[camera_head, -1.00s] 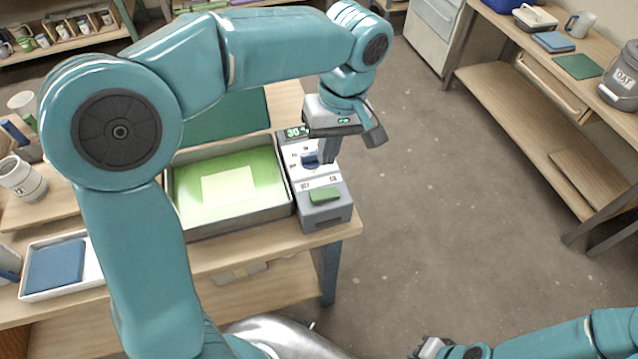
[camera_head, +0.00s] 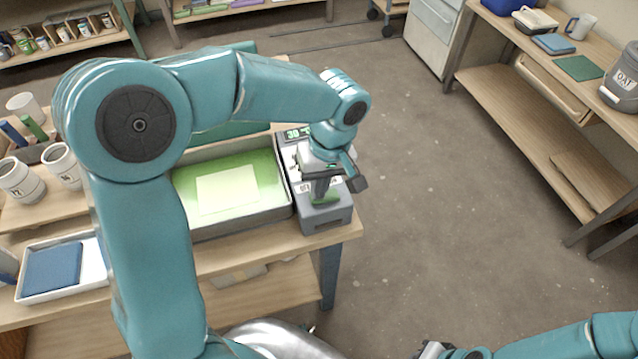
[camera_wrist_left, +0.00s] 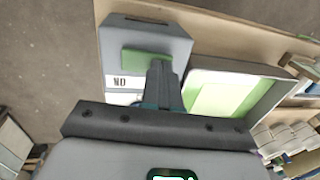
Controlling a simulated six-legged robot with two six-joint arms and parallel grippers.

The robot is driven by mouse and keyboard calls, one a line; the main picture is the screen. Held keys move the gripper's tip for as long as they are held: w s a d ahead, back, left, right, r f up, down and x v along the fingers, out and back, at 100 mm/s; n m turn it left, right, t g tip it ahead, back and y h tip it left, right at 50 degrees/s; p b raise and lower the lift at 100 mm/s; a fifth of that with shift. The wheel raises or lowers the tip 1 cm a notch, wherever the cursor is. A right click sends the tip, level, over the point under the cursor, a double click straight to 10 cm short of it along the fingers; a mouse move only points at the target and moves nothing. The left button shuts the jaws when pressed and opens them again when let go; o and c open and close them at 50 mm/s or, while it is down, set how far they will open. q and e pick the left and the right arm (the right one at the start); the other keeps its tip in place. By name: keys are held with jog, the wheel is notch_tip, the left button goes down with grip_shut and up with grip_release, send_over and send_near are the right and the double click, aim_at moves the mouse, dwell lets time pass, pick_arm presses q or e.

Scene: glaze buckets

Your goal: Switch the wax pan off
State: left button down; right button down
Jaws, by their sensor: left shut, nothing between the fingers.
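The wax pan (camera_head: 240,217) is a grey tray of green wax with a pale square sheet in it. Its grey control box (camera_head: 328,221) stands at its right on the table, with a lit green display (camera_head: 296,133) at the back. A green rocker switch (camera_head: 325,200) is at the box's front; it also shows in the left wrist view (camera_wrist_left: 143,59), beside an ON label. My left gripper (camera_head: 319,192) is shut and empty, its fingertips (camera_wrist_left: 160,68) at the switch's edge; contact cannot be told. It hides the blue knob. My right gripper (camera_head: 432,349) is partly cut off at the bottom.
White cups (camera_head: 20,180) stand on the table's left, behind a white tray (camera_head: 60,290) with a blue slab. The floor right of the table is clear. A wooden bench (camera_head: 540,120) with a grey bucket (camera_head: 622,80) is at the far right.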

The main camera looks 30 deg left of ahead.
pick_arm(q)
jog(key=shift+a+f+t+b, duration=0.1)
jog(key=shift+f+t+b, duration=0.2)
jog(key=shift+f+b, duration=0.25)
jog(key=shift+s+r+h, duration=0.1)
jog(key=shift+s+h, duration=0.05)
jog(key=shift+h, duration=0.15)
jog(key=shift+s+r, duration=0.1)
jog(key=shift+r, duration=0.05)
